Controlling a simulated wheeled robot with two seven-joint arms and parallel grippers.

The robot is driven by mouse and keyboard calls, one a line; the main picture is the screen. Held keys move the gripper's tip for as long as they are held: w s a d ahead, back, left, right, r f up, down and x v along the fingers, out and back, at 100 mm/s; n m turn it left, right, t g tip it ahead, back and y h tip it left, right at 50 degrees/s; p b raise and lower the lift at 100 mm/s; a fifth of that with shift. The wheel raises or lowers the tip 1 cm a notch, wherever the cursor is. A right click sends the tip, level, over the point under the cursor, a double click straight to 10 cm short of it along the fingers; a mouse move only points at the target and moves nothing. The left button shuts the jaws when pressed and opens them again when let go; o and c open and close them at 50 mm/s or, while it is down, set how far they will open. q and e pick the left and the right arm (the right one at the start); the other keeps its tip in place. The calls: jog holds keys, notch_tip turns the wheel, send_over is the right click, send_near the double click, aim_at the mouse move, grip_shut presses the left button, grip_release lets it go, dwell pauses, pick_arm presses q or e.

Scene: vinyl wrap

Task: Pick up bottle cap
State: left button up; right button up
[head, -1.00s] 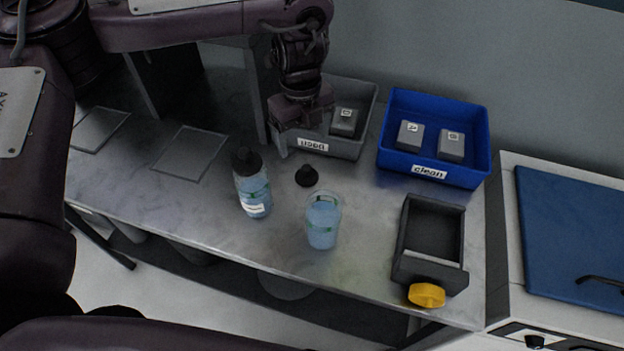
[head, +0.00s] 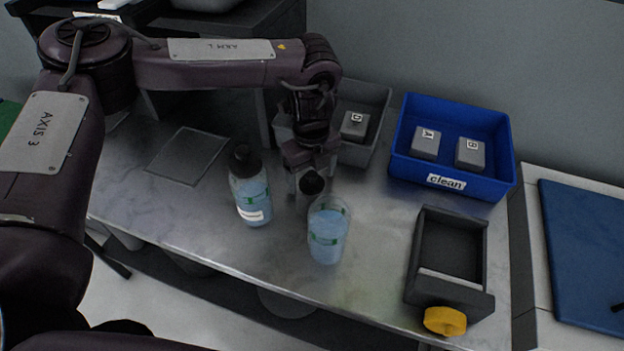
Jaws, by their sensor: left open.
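A small black bottle cap (head: 312,183) stands on the metal table, behind a clear cup of blue liquid (head: 328,236). My left gripper (head: 311,177) points down at the cap from behind, with its jaws open. The cap shows in front of the jaws; I cannot tell whether they touch it. A bottle of blue liquid (head: 251,195) with a black top stands upright to the left. My right gripper is not in view.
A grey bin (head: 372,128) stands behind my left gripper, and a blue bin labelled clean (head: 406,170) holds grey blocks. A flat plate (head: 186,156) lies on the left.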

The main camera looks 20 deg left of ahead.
pick_arm(q)
jog(key=shift+f, duration=0.2)
jog(key=c, duration=1.1)
jog(key=shift+o, duration=0.2)
jog(key=shift+r, duration=0.1)
